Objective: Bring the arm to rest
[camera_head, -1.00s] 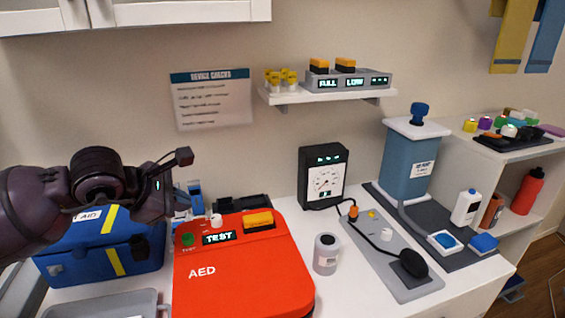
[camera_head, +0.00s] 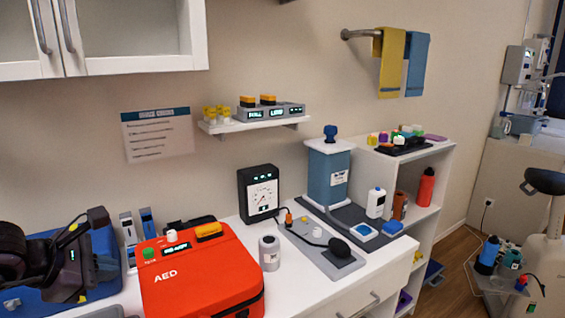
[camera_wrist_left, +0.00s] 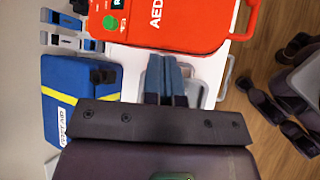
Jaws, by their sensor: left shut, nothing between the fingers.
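My left arm (camera_head: 70,265) comes in at the lower left of the head view, in front of the blue first-aid bag and left of the red AED case (camera_head: 205,280). In the left wrist view my left gripper (camera_wrist_left: 166,62) shows its two blue-grey fingers pressed together with nothing between them. There the fingertips lie between the blue first-aid bag (camera_wrist_left: 65,75) and the red AED case (camera_wrist_left: 185,30), over the white counter area. Whether they touch anything cannot be told. My right gripper is not in view.
A small wall shelf (camera_head: 255,124) hangs above. A shelf unit (camera_head: 430,215) stands farther right.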

